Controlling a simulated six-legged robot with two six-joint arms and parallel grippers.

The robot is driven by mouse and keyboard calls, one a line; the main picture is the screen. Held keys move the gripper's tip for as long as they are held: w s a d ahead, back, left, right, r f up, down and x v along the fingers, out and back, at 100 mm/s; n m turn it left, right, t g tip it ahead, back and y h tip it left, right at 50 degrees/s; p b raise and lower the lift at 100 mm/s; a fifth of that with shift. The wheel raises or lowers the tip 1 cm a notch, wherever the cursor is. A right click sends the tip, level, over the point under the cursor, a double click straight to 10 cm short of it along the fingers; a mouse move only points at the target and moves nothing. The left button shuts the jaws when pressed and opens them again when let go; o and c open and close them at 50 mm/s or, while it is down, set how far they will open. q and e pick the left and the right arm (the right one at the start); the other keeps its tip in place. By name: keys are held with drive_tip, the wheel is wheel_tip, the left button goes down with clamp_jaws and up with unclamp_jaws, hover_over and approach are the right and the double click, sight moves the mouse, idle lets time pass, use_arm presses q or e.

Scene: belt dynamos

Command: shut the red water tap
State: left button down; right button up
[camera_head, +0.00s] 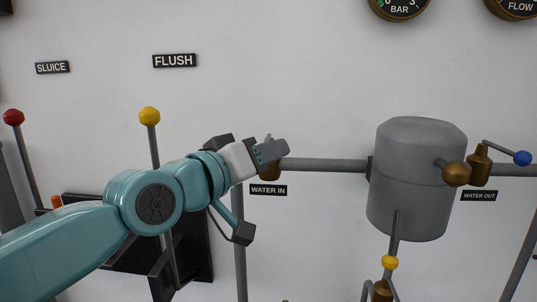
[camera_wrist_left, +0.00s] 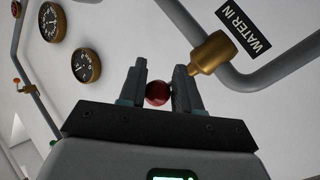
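The red ball knob (camera_wrist_left: 157,93) of the water tap shows in the left wrist view, between the two fingers of my left gripper (camera_wrist_left: 160,78). The fingers appear to touch it on both sides. The brass tap body (camera_wrist_left: 212,53) sits on the grey pipe beside the "WATER IN" label. In the head view my left gripper (camera_head: 271,152) is at the brass tap body (camera_head: 270,173), just above the "WATER IN" label (camera_head: 268,190). There my gripper hides the red knob and most of the tap. My right gripper is not in view.
A grey tank (camera_head: 415,185) stands to the right on the pipe. A blue-knobbed tap (camera_head: 522,158) is at "WATER OUT" and a yellow-knobbed tap (camera_head: 390,262) is below the tank. A red-topped lever (camera_head: 13,118) and a yellow-topped lever (camera_head: 149,117) stand at left, near my arm.

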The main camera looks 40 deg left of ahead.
use_arm(q)
drive_tip(key=c, duration=0.8)
unclamp_jaws()
drive_tip(key=shift+s+a+r, duration=0.25)
drive_tip(key=shift+a+r, duration=0.15)
drive_tip(key=shift+a, duration=0.1)
drive_tip(key=shift+o, duration=0.7)
drive_tip(key=shift+s+a, duration=0.1)
drive_tip(key=shift+a, duration=0.05)
drive_tip(key=shift+w+d+f, duration=0.15)
drive_tip(key=shift+w+d, duration=0.1)
drive_tip(key=shift+d, duration=0.1)
drive_tip(key=shift+s+a, duration=0.1)
drive_tip(key=s+p, duration=0.1)
drive_tip(key=s, duration=1.5)
drive_tip(key=shift+s+a, duration=0.15)
